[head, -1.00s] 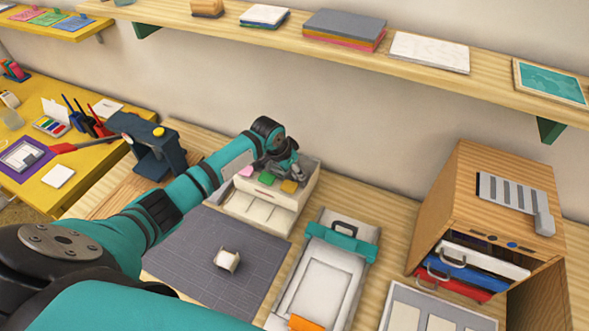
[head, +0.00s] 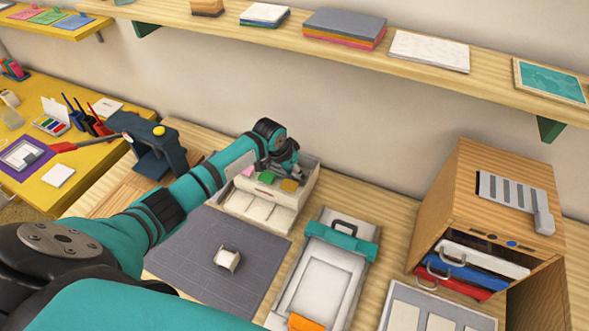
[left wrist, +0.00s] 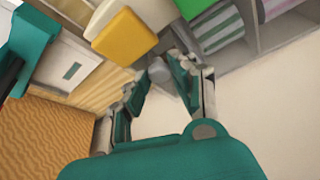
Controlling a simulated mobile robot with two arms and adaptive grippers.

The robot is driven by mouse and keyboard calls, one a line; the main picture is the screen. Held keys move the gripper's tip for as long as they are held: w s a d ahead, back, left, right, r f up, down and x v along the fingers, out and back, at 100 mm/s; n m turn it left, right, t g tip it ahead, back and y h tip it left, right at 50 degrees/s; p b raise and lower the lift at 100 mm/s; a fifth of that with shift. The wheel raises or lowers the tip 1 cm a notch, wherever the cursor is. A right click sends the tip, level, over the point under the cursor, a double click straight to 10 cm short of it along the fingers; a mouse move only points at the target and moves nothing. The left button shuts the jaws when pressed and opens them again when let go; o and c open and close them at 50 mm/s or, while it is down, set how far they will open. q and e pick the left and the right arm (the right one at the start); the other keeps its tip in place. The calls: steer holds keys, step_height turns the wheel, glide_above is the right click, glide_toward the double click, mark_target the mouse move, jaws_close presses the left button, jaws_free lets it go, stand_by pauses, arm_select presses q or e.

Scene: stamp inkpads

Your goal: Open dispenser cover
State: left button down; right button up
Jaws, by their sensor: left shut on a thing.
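The dispenser (head: 283,212) is a white box at the back of the bench, with pink, green (head: 266,177) and yellow (head: 289,186) pads at its top. Pale sheets show in its lower front part. My left gripper (head: 297,176) is at the right part of its top, beside the yellow pad. In the left wrist view its fingers (left wrist: 164,73) close around a small grey piece, which seems to be part of the cover. The contact is partly hidden. The yellow pad (left wrist: 125,38) and striped contents in compartments show close by. My right gripper is out of view.
A grey mat (head: 190,255) with a small white holder (head: 226,259) lies in front. A white press with a teal bar (head: 341,241) stands to the right, then a wooden cabinet (head: 485,205). A dark blue device (head: 158,155) stands left. A shelf (head: 270,30) runs above.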

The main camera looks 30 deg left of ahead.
arm_select(q)
steer(key=a, duration=0.8)
steer(key=shift+s+a+b, duration=0.1)
steer(key=shift+s+b, duration=0.15)
steer(key=shift+b, duration=0.1)
steer(key=c, duration=1.1)
jaws_free()
steer(key=v, duration=1.2)
